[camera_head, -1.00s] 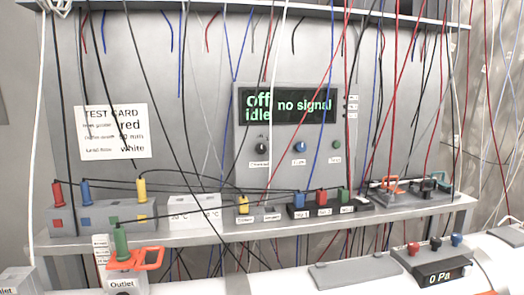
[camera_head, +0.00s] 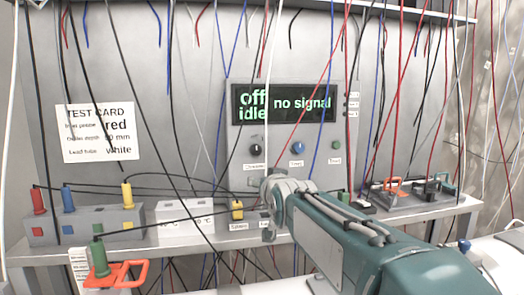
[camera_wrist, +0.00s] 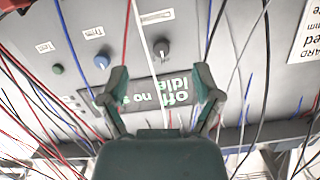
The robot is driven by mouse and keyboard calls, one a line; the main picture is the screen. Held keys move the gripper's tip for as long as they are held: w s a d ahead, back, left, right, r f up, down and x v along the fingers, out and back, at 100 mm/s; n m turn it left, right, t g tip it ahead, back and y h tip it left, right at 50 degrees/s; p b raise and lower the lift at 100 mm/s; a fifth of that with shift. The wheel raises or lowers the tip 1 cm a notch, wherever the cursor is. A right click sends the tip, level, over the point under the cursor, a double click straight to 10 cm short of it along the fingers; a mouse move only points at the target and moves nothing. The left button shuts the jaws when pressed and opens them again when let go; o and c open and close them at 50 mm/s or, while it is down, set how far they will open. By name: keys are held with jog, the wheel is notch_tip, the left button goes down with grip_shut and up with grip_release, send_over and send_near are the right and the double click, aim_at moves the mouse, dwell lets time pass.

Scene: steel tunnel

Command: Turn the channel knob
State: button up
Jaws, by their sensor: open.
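The channel knob (camera_head: 256,150) is dark with a light pointer mark, at the left of the knob row under the display (camera_head: 285,104). In the wrist view, which is upside down, the channel knob (camera_wrist: 161,48) shows just beyond the gap between my fingertips. My gripper (camera_wrist: 160,76) is open and empty, facing the panel; I cannot tell its distance from the knob. A white cable crosses the view between the fingers. In the head view my arm hides the fingers. The display reads "off", "idle" and "no signal".
A blue knob (camera_head: 297,148) and a green button (camera_head: 336,146) sit right of the channel knob. Cables hang in front of the panel. A shelf (camera_head: 170,246) below carries coloured plugs and blocks. A test card (camera_head: 98,133) is on the wall at left.

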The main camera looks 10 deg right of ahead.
jog(key=t, duration=0.2)
send_near(256, 151)
jog(key=shift+m, duration=0.3)
jog(key=w, duration=1)
jog(key=shift+w, duration=0.2)
grip_shut()
